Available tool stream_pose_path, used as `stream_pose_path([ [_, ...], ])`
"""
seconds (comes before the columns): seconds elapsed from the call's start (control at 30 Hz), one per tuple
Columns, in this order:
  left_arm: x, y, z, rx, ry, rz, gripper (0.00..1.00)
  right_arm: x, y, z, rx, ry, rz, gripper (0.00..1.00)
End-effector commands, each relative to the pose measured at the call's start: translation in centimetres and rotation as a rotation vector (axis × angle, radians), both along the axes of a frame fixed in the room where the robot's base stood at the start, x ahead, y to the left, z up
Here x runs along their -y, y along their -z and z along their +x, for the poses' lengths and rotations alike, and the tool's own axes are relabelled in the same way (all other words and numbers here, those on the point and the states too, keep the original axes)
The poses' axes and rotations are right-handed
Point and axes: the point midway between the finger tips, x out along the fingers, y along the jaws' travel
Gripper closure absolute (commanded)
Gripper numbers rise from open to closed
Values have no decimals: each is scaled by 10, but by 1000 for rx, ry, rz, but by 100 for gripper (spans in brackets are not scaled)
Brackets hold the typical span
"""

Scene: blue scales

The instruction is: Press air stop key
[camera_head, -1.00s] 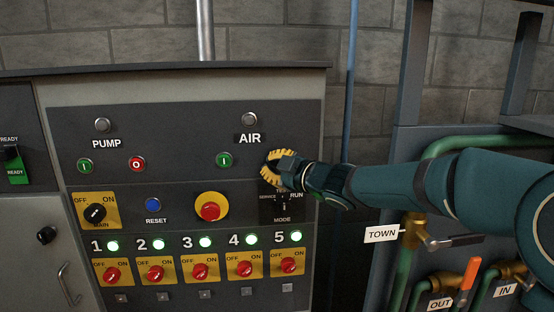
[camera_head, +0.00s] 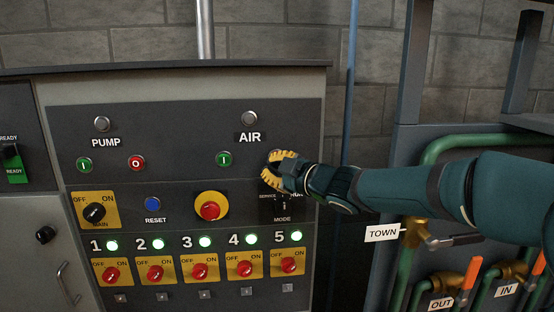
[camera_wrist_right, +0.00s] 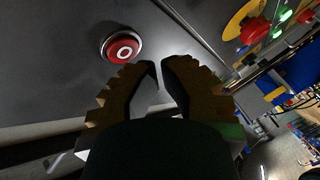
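The red air stop key marked O (camera_wrist_right: 122,48) shows in the right wrist view, set in the dark panel, up and left of my fingertips. In the head view my right gripper (camera_head: 268,170) covers most or all of that key's place, right of the green air start key (camera_head: 224,159) under the AIR label (camera_head: 250,138). My right gripper also shows in the wrist view (camera_wrist_right: 160,68), its yellow-toothed fingers partly open with a narrow gap and nothing between them. I cannot tell whether a fingertip touches the panel. My left gripper is out of view.
The mode switch (camera_head: 284,206) sits just below my right gripper. A red emergency button on yellow (camera_head: 210,211) is lower left. The pump stop key (camera_head: 136,163) is further left. Pipes and valves with a TOWN label (camera_head: 381,233) stand at the right.

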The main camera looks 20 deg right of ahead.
Motion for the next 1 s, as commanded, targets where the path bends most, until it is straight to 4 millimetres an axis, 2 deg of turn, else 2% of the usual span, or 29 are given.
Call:
stream_pose_path([
  [0.5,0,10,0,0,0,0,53,-14,1,-42,0,-1,-1,100],
  [1.0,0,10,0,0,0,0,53,-15,0,-45,1,-1,0,100],
])
